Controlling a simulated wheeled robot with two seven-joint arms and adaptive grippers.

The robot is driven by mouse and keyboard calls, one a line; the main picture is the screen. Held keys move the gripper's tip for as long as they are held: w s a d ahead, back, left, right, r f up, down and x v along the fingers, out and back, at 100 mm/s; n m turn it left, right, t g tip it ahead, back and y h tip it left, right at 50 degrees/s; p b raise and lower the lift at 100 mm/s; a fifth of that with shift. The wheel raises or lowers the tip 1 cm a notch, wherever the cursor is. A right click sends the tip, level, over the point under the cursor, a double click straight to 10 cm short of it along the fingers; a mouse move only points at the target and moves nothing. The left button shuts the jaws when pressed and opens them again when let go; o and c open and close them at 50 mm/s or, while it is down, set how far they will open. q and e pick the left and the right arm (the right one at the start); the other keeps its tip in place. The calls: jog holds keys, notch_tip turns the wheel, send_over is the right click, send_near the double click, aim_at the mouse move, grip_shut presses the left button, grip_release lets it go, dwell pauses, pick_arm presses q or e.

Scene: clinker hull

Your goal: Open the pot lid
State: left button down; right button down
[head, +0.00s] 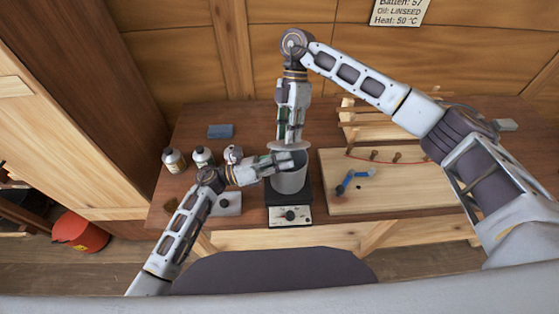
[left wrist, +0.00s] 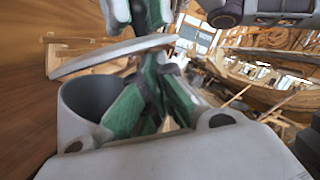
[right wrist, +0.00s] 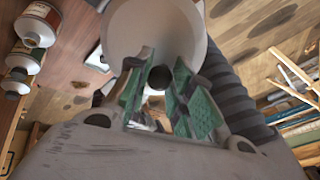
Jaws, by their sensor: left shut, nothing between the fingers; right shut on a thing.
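The grey pot (head: 291,180) stands on a black hot plate (head: 290,205). Its pale lid (head: 287,146) is held above the rim; in the left wrist view the lid (left wrist: 110,57) is tilted, with a gap to the pot (left wrist: 82,125). My right gripper (head: 290,138) comes down from above. In the right wrist view its green-padded fingers are shut on the lid's dark knob (right wrist: 160,77), and the lid (right wrist: 155,30) hides what lies behind it. My left gripper (head: 282,165) is shut and empty at the pot's rim, below the lid. Whether it touches the pot, I cannot tell.
Bottles (head: 174,161) stand on the wooden bench at the left, near a blue block (head: 220,131) and a white box (head: 228,204). A wooden board (head: 390,195) with a blue tool (head: 346,184) lies right of the pot. A wooden rack (head: 385,125) stands behind it.

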pick_arm(q)
jog(key=shift+w+r, duration=0.5)
jog(key=shift+r, duration=0.35)
pick_arm(e)
jog(key=shift+a, duration=0.1)
jog(key=c, duration=1.2)
grip_release()
jog(key=shift+f, duration=0.15)
pick_arm(q)
jog(key=shift+r, duration=0.1)
pick_arm(e)
jog(key=shift+w+r, duration=0.25)
jog(key=shift+r, duration=0.35)
pick_arm(q)
jog(key=shift+s+f, duration=0.15)
jog(key=shift+f, duration=0.15)
pick_arm(e)
jog(key=v, duration=1.1)
jog(key=shift+f, duration=0.1)
